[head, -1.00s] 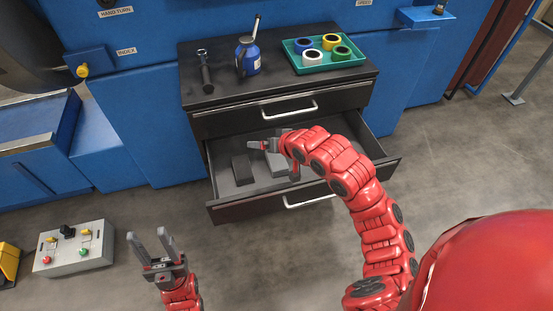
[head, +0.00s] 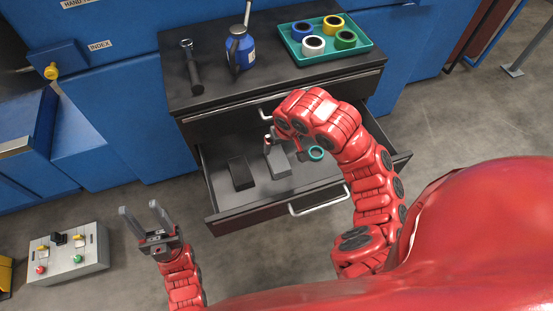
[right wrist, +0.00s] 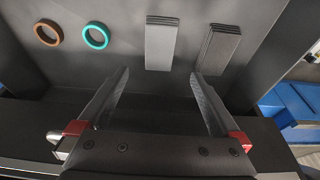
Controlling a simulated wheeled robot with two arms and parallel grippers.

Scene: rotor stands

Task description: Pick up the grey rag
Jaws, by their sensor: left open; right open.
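A light grey folded stack (head: 277,162), which looks like the grey rag, lies in the open drawer (head: 225,203). In the right wrist view the grey rag (right wrist: 162,45) lies flat on the drawer floor, just beyond the fingertips. A darker folded stack (head: 240,173) lies beside it; it also shows in the right wrist view (right wrist: 217,50). My right gripper (right wrist: 159,76) is open and empty above the drawer, its fingers spread to either side of the grey rag's line. In the head view my arm mostly hides it. My left gripper (head: 143,216) is open and empty over the floor.
A teal ring (right wrist: 96,36) and a brown ring (right wrist: 47,33) lie in the drawer. On the cabinet top (head: 270,83) are a ratchet (head: 192,68), a blue oil can (head: 241,50) and a teal tray (head: 370,43) of tape rolls. A control box (head: 68,252) is at lower left.

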